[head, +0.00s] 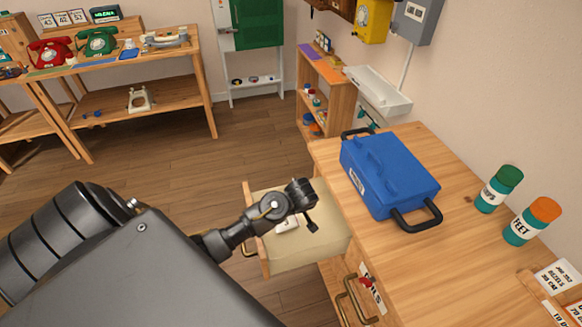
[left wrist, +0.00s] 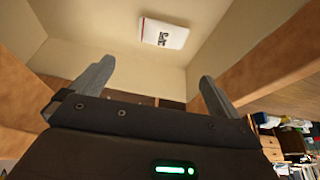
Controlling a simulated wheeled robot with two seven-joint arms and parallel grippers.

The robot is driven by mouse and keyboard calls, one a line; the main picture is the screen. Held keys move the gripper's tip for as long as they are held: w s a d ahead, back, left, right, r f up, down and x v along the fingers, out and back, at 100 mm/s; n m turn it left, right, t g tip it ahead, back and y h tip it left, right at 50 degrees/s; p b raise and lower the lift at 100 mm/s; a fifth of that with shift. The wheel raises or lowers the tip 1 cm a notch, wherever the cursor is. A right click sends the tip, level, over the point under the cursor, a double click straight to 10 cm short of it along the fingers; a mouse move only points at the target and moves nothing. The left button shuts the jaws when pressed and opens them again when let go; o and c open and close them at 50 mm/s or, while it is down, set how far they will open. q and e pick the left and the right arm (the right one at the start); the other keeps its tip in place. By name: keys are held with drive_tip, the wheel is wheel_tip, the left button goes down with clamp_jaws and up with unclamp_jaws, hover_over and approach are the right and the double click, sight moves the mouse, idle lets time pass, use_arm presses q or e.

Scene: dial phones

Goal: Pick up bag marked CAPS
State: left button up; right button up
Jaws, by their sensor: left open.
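A small white bag (head: 286,225) lies flat on the floor of an open drawer (head: 325,243). My left gripper (head: 309,214) is over the drawer and partly covers the bag in the head view. In the left wrist view the bag (left wrist: 164,33) has a dark marking and a thin red edge, but I cannot read the marking. It lies beyond the fingertips there, apart from them. My left gripper (left wrist: 155,78) is open with nothing between its fingers. My right gripper is not in view.
Drawer walls stand close around the gripper. A blue toolbox (head: 390,173) sits on the workbench (head: 450,255) above the drawer. Two labelled jars, one green-lidded (head: 500,189) and one orange-lidded (head: 532,221), stand to its right. Open floor (head: 180,155) lies left of the drawer.

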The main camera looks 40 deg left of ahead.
sight(286, 223)
use_arm(q)
drive_tip(key=b+x, duration=0.1)
drive_tip(key=x, duration=0.2)
drive_tip(key=b+x, duration=0.2)
drive_tip(key=x, duration=0.1)
drive_tip(key=s+d+b+x, duration=0.1)
drive_tip(key=x, duration=0.3)
drive_tip(key=shift+f, duration=0.25)
drive_tip(key=shift+w+f, duration=0.1)
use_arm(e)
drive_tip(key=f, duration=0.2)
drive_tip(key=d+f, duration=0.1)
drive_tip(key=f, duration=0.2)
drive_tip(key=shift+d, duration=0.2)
use_arm(q)
drive_tip(key=x, duration=0.2)
drive_tip(key=b+x, duration=0.1)
drive_tip(key=x, duration=0.2)
drive_tip(key=shift+a, duration=0.25)
drive_tip(key=c, duration=0.7)
drive_tip(key=shift+c, duration=0.5)
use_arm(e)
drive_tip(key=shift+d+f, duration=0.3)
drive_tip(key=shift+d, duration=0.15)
